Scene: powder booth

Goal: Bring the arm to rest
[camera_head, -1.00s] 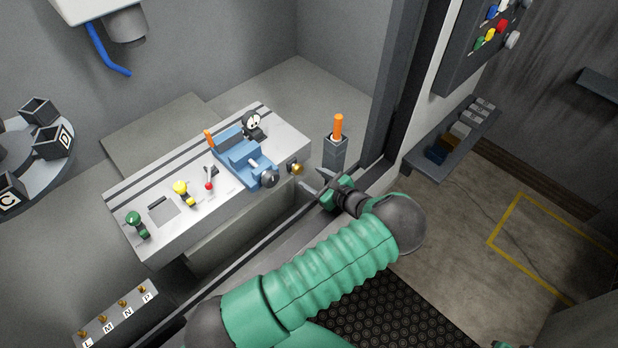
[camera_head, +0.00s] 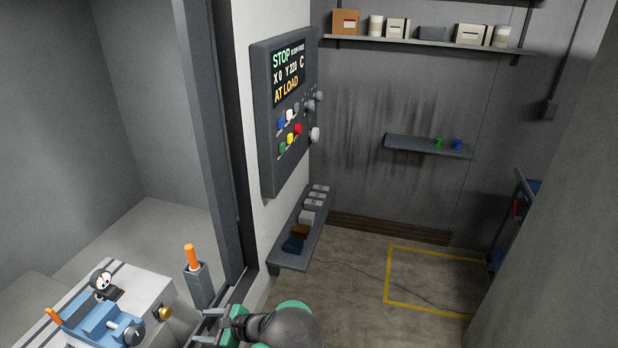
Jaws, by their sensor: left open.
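My left gripper (camera_head: 208,326) shows at the bottom of the head view, with its fingers apart and nothing seen between them. The dark wrist and rounded grey joint of my left arm lie to its right, and the rest of the arm is below the frame. The gripper is close to the right end of the white machine table (camera_head: 150,284), near a brass knob (camera_head: 165,313). The blue vise (camera_head: 95,322) on that table is to the left of the gripper. My right gripper is not in view.
An orange-handled tool (camera_head: 191,258) stands in a grey holder (camera_head: 199,287) beside the dark door post (camera_head: 222,150). A control panel (camera_head: 264,130) reads STOP and AT LOAD. A narrow shelf (camera_head: 285,258) holds small blocks. Floor with a yellow outline (camera_head: 388,275) is clear at right.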

